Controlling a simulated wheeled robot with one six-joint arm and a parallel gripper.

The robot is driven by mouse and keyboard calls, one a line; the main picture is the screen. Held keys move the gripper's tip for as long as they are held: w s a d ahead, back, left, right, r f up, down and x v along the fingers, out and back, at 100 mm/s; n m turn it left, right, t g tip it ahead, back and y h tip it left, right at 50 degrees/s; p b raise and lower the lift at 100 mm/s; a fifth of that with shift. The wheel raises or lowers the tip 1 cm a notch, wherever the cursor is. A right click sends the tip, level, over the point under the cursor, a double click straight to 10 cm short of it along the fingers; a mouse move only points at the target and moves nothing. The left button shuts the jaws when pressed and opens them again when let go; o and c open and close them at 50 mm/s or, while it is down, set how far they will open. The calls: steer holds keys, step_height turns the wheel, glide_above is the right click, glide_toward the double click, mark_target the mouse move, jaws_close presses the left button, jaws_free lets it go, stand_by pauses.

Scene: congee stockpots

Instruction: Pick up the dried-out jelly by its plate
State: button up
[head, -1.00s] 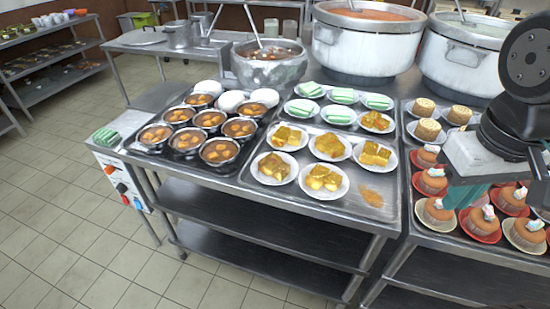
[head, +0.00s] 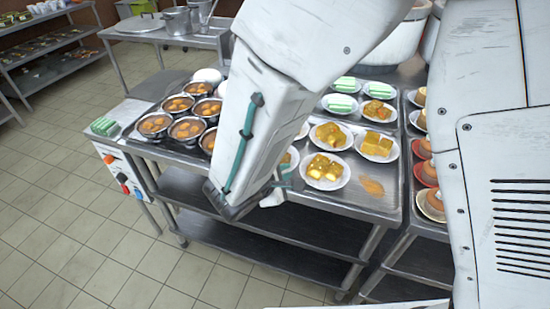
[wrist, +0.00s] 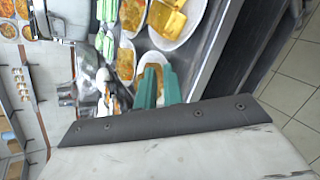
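Several white plates hold yellow glossy blocks that look like jelly. One plate of yellow blocks (head: 324,172) stands at the front of the steel tray, and another (head: 377,146) is behind it to the right. I cannot tell which one is dried out. My gripper (head: 281,181) hangs at the tray's front edge, beside a plate mostly hidden by my arm. In the wrist view, the teal fingers (wrist: 159,88) are apart, with a plate of yellow food just beyond their tips. They look empty. A nearer plate of yellow blocks (wrist: 178,20) lies above them in that view.
Green-and-white slices (head: 346,84) on plates stand behind the yellow ones. Bowls of orange dumplings (head: 187,129) fill the tray's left. Cupcakes on red plates (head: 428,173) are to the right. A brownish smear (head: 371,187) marks bare tray. Floor in front is open.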

mark_target(291, 169)
steer(key=shift+n+t+y, duration=0.3)
steer(key=shift+n+y, duration=0.1)
steer(key=shift+n, duration=0.2)
steer(key=w+f, duration=0.2)
steer(key=f, duration=0.1)
steer(key=w+d+f, duration=0.1)
steer(key=w+f, duration=0.2)
steer(key=shift+w, duration=0.1)
steer(key=shift+r, duration=0.1)
jaws_close()
steer(key=shift+r, duration=0.1)
